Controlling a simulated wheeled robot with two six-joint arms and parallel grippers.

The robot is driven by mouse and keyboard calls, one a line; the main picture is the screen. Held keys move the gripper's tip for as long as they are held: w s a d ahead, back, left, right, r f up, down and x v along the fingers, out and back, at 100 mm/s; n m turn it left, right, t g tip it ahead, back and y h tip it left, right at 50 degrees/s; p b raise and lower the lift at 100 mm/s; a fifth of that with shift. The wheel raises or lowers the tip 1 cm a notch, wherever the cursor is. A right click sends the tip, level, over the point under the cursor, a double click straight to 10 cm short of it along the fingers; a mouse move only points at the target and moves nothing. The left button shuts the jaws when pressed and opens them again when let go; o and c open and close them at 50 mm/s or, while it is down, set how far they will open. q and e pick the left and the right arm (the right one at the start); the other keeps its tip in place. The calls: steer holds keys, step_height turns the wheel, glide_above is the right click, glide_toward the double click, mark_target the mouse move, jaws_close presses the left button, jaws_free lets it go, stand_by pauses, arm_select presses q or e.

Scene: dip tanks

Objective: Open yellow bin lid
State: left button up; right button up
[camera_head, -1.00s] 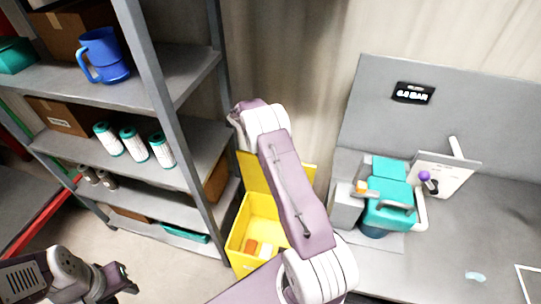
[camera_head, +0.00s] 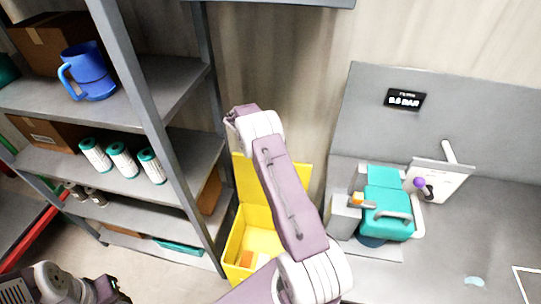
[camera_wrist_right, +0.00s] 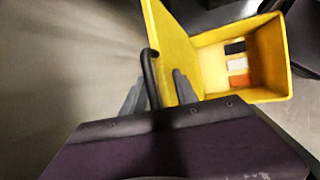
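The yellow bin (camera_head: 236,246) stands on the floor between the shelf and the bench. Its yellow lid (camera_head: 245,182) is raised, standing up at the back of the bin, and the inside is visible. In the right wrist view, the lid (camera_wrist_right: 176,45) stands up beside the open bin (camera_wrist_right: 288,75). The lid's black handle (camera_wrist_right: 150,78) lies between the fingers of my right gripper (camera_wrist_right: 158,92), which are apart. In the head view my right arm hides part of the lid and the right fingertips. My left gripper (camera_head: 116,291) is low at the left, away from the bin; its fingers are unclear.
A grey shelf (camera_head: 160,95) with a blue mug (camera_head: 88,72) and several white-and-teal cylinders stands left of the bin. A grey bench (camera_head: 440,250) with a teal device (camera_head: 388,205) is at the right. Small blocks (camera_wrist_right: 238,64) lie in the bin.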

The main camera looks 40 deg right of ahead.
steer(key=s+v, duration=0.1)
steer(key=v, duration=0.8)
steer(key=shift+w+b, duration=0.4)
steer(key=shift+w, duration=0.1)
